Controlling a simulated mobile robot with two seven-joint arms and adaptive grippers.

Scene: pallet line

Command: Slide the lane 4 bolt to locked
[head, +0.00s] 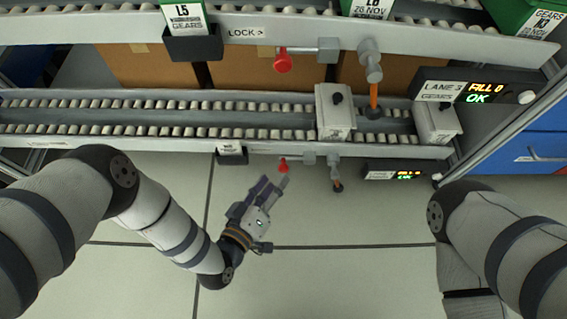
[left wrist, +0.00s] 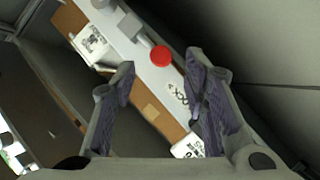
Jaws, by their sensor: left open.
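A lower bolt has a red knob (head: 283,166) on a short grey rod at the front edge of the lower roller lane. The lane display (head: 393,174) to its right is lit, but its lane number is too small to read. My left gripper (head: 274,184) is open and empty, just below that knob. In the left wrist view a red knob (left wrist: 161,56) shows between and beyond the open fingers (left wrist: 160,72), apparently untouched. A white label (left wrist: 178,94) with blurred lettering is beside it. My right gripper is out of view.
The upper lane has its own red-knobbed bolt (head: 283,62), a "LOCK >" label (head: 246,33) and a "LANE 3" display (head: 470,92) reading OK. Pale boxes (head: 333,120) stand on the lower lane's rollers. The floor (head: 330,270) below is clear.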

